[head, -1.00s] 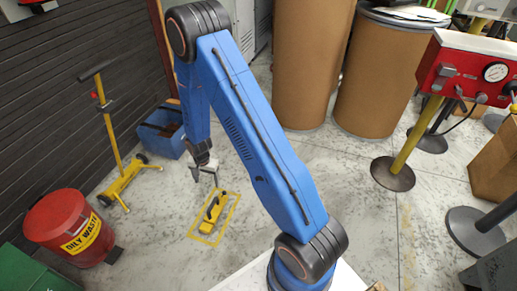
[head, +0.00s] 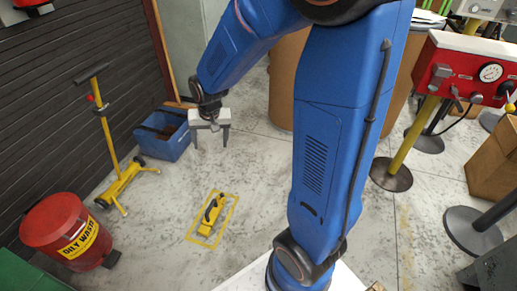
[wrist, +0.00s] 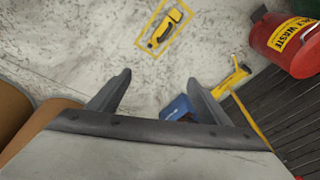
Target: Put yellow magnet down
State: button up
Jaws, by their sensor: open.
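The yellow magnet (head: 207,227) with its dark handle lies on the floor inside a yellow outlined rectangle (head: 226,222). It also shows at the top of the wrist view (wrist: 158,39), inside the same outline. My gripper (head: 209,145) is open and empty, raised above the floor and apart from the magnet, up and behind it in the head view.
A blue bin (head: 167,140) and a yellow wheeled stand (head: 117,178) are at the left, with a red oily waste can (head: 65,232) in front. Brown drums (head: 284,85) stand behind my arm. A red control box (head: 465,72) is at the right. Floor around the outline is clear.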

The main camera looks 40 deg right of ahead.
jog(key=s+d+r+n, duration=0.1)
jog(key=s+r, duration=0.4)
jog(key=s, duration=0.3)
jog(key=s+d+r+n+t, duration=0.1)
jog(key=s+r+n, duration=0.1)
jog(key=s+r, duration=0.3)
jog(key=s+r+n+t, duration=0.1)
jog(key=s+r, duration=0.4)
jog(key=s, duration=0.7)
jog(key=shift+s+d+n, duration=0.35)
jog(key=shift+d+n, duration=0.05)
jog(key=shift+n, duration=0.1)
jog(key=shift+r, duration=0.1)
